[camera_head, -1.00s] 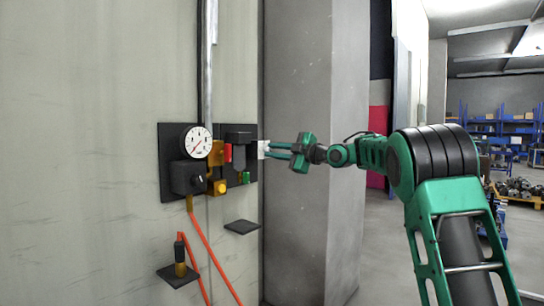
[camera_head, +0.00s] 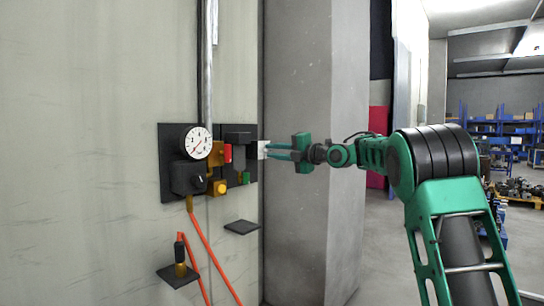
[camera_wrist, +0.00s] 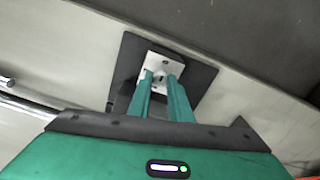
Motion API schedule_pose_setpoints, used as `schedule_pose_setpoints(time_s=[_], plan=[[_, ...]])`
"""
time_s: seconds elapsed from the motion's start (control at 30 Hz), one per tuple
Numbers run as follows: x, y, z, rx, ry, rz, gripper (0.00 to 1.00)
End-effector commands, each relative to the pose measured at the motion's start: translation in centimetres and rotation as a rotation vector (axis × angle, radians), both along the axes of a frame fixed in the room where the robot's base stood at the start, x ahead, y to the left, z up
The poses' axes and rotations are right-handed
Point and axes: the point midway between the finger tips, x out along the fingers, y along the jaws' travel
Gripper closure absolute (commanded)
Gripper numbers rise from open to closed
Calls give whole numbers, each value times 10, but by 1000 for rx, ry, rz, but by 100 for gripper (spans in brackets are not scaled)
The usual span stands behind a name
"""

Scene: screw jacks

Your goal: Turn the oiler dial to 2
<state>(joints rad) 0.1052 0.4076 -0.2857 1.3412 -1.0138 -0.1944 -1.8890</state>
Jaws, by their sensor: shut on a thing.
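The oiler dial (camera_wrist: 159,74) is a small pale knob on a white square plate (camera_wrist: 146,67) in the wrist view. Its number marks are too small to read. My gripper (camera_wrist: 161,80) is shut on the dial, with one green finger on each side of it. In the head view my gripper (camera_head: 265,151) reaches in from the right to the white plate at the right edge of the dark panel (camera_head: 173,140). The dial itself is not clear in the head view.
The panel also bears a round gauge (camera_head: 198,142), a black knob box (camera_head: 188,178), a red block (camera_head: 227,153) and a yellow button (camera_head: 220,188). An orange hose (camera_head: 204,238) hangs below. A grey pillar (camera_head: 310,230) stands close behind my gripper.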

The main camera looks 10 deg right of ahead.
Motion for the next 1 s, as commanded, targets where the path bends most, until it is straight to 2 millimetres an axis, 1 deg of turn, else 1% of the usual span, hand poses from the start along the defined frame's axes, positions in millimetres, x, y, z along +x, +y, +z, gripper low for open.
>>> schedule_pose_setpoints(time_s=[0.03,0.57,0.6,0.63,0.67,1.0], plan=[[0,2,-6,-9,7,7,100],[0,2,-7,-26,-4,6,100],[0,2,-7,-26,-4,6,75],[0,2,-7,-25,-4,5,68],[0,2,-7,-26,-6,5,63],[-2,-1,-3,-25,-13,1,63]])
